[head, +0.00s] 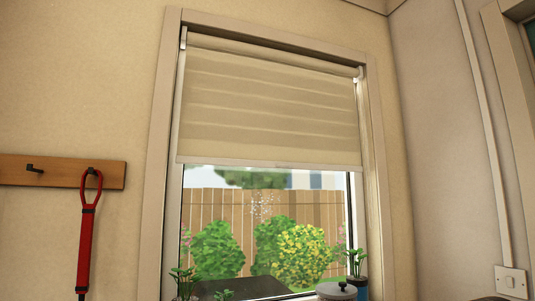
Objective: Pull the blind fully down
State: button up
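A beige roller blind (268,98) hangs from the top of a window in the head view. It covers about the upper half of the opening. Its pale bottom bar (225,161) runs straight across the window, with a small grip or tab (283,165) near its middle. Below the bar the glass is bare and shows a garden. My gripper is not in view.
The window frame (153,180) surrounds the blind. Small potted plants (356,270) and a lidded pot (336,291) stand along the bottom of the window. A red strap (86,235) hangs from a wooden hook rail (60,172) on the left wall.

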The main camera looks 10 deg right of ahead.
aim_at(198, 145)
jog(key=z, duration=0.05)
jog(key=k, duration=0.6)
jog(key=u, duration=0.65)
jog(key=i, duration=1.05)
jog(key=z, duration=0.15)
